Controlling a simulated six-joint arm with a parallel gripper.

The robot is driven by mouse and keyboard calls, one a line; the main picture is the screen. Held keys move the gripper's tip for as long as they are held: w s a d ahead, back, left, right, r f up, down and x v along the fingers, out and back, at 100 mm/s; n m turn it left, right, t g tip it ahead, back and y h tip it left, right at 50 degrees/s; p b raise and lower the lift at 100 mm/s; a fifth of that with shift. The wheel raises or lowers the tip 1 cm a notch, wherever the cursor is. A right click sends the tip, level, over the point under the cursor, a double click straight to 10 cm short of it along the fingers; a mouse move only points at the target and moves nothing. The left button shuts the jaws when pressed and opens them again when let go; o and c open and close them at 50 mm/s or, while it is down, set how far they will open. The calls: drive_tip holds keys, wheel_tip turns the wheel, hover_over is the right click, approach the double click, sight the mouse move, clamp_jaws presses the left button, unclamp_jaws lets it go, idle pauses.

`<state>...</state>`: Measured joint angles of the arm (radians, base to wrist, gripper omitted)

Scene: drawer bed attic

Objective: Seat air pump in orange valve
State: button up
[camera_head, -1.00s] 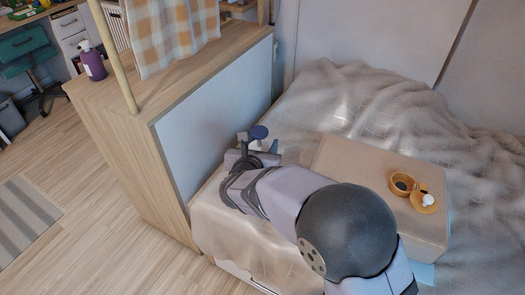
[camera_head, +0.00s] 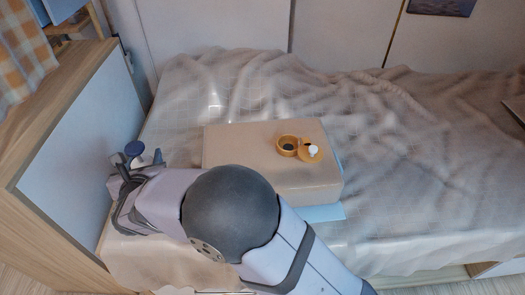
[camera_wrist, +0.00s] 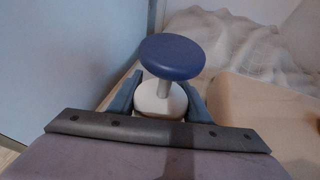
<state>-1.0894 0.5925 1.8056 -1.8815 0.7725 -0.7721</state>
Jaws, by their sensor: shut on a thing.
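The air pump (camera_head: 134,149) has a round dark blue top on a pale stem and a white round base. It also shows in the wrist view (camera_wrist: 173,57), upright with its base between the two fingers. My gripper (camera_head: 138,163) is shut on the pump, at the left over the near left part of the bed. The orange valve (camera_head: 288,146) sits on top of the beige block, to the right of my gripper and apart from it. It has a round ring with a dark opening and, at its right, an orange disc with a white knob.
The beige block (camera_head: 237,142) lies on the bed (camera_head: 395,160), which has a rumpled pale blanket. A pale blue flat thing (camera_head: 325,213) shows under the block's right side. A wooden partition with a pale panel (camera_head: 75,130) stands close left of my gripper.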

idle(0.4)
drive_tip(key=shift+w+d, duration=0.3)
drive_tip(key=w+d+r+m+h+b, duration=0.1)
drive_tip(key=w+d+r+m+h, duration=0.25)
drive_tip(key=d, duration=0.55)
drive_tip(key=w+d+r+m+h+b, duration=0.15)
drive_tip(key=w+d+r, duration=0.25)
drive_tip(key=w+d, duration=0.4)
drive_tip(key=w+d+r+m+h, duration=0.1)
drive_tip(key=w+d+r+h, duration=0.25)
drive_tip(key=d, duration=0.75)
drive_tip(key=s+d+r+m+g+h, duration=0.1)
drive_tip(key=s+d+m+h, duration=0.1)
drive_tip(key=d, duration=1)
drive_tip(key=shift+s+d+m, duration=0.15)
drive_tip(key=shift+s+m, duration=0.35)
drive_tip(key=shift+s, duration=0.25)
drive_tip(key=b, duration=0.4)
hover_over(294, 140)
drive_tip(key=w, duration=0.1)
drive_tip(key=shift+f, duration=5.05)
